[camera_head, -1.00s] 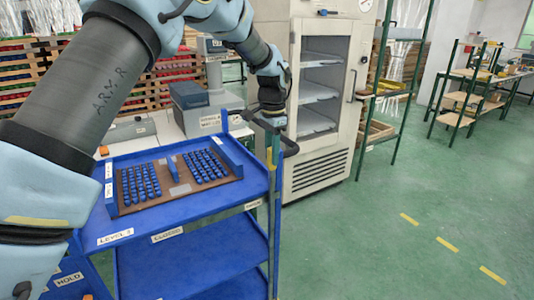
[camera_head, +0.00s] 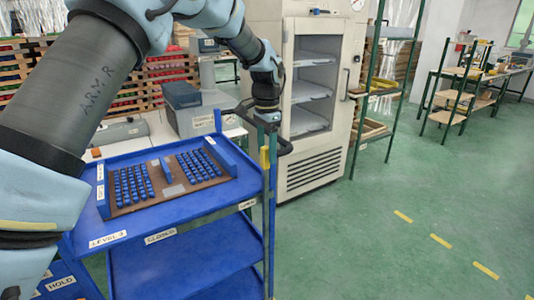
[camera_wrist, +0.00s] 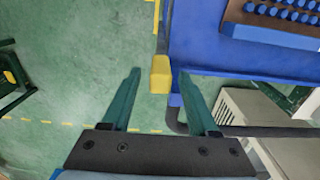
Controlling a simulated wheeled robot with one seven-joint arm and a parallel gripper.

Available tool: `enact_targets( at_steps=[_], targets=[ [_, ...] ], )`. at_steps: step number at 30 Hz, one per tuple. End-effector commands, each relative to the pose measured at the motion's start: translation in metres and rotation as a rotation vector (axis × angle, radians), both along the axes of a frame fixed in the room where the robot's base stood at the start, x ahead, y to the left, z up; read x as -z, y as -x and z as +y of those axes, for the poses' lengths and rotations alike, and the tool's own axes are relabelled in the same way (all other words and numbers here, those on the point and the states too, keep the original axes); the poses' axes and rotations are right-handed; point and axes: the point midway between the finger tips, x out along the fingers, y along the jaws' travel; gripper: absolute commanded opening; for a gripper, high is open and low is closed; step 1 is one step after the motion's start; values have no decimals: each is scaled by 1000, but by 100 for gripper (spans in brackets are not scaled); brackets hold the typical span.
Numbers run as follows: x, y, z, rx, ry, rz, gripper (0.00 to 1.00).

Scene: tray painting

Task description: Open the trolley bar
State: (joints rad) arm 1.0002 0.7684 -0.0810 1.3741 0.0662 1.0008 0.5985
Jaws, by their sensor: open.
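The blue trolley (camera_head: 200,212) stands in front of me, with signs reading LEVEL 3 and what looks like CLOSED (camera_head: 160,236) on its edge. A yellow block (camera_wrist: 160,75), seemingly part of the trolley bar, is at the trolley's corner; in the head view it shows as a yellow piece (camera_head: 265,158) on the right corner. My gripper (camera_wrist: 160,74) is open, with its teal fingers pointing at that corner. In the wrist view the block lies between the fingertips, with gaps at both sides. I cannot tell its depth between them.
A brown tray (camera_head: 158,202) with rows of blue pieces lies on the trolley top. A black handle (camera_wrist: 240,131) curves out near the right finger. A white cabinet (camera_head: 315,160) with shelves stands behind. Green floor (camera_head: 400,260) is free on the right.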

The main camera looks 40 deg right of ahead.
Motion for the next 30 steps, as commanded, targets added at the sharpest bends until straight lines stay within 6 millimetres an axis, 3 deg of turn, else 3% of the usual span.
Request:
enact_targets(
  at_steps=[15, 21, 30],
  targets=[
    [-89, 0, -1, 0, 3, -2, 60],
    [-99, 1, -1, 1, 1, 0, 60],
    [-100, 0, -1, 0, 1, 0, 60]
  ],
)
